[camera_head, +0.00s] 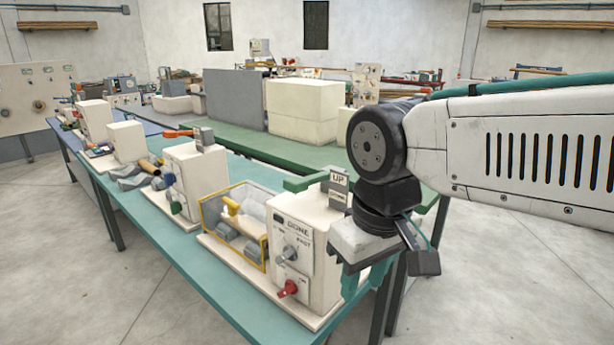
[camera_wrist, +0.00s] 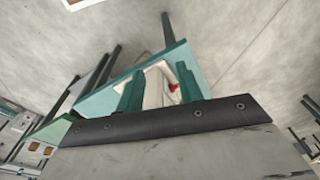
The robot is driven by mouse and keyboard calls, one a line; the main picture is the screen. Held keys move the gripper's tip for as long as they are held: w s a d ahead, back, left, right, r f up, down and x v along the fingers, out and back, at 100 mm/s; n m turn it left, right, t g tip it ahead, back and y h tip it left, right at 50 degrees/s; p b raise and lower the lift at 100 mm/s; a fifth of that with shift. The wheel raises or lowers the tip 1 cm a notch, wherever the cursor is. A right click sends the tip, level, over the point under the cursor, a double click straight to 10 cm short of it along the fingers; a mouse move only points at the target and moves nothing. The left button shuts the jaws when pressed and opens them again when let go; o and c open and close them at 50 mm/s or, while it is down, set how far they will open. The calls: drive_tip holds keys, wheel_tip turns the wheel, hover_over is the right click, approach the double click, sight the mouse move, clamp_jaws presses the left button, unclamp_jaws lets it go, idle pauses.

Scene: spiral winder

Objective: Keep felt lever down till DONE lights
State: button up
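The winder is a cream machine (camera_head: 310,245) at the near right end of the teal bench. A green bar (camera_head: 305,182) on its top looks like the felt lever, seen beside a small sign (camera_head: 338,180) reading UP with a second, unclear line below. The front panel has a DONE label (camera_head: 297,229), a grey FAST knob (camera_head: 290,254) and a red knob (camera_head: 288,289). I see no clear glow at DONE. My gripper (camera_head: 364,285) hangs at the machine's right, apart from the green bar. Its green fingers stand apart and look empty in the wrist view (camera_wrist: 158,88).
A yellow-framed clear box (camera_head: 236,228) adjoins the machine on its left. More cream machines (camera_head: 196,175) stand along the teal bench (camera_head: 190,262). A green bench (camera_head: 225,128) with large blocks lies behind. Open floor is at the right.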

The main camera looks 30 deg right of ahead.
clamp_jaws()
drive_tip(key=w+d+r+n+g, duration=0.1)
drive_tip(key=w+d+r, duration=0.1)
drive_tip(key=w+r, duration=0.9)
drive_tip(key=w+d+r+n+y, duration=0.1)
drive_tip(key=w+d+r+n, duration=0.1)
drive_tip(key=w+r, duration=0.9)
drive_tip(key=shift+w+d+n+g+y, duration=0.3)
drive_tip(key=shift+w+d+g, duration=0.1)
drive_tip(key=shift+w, duration=0.75)
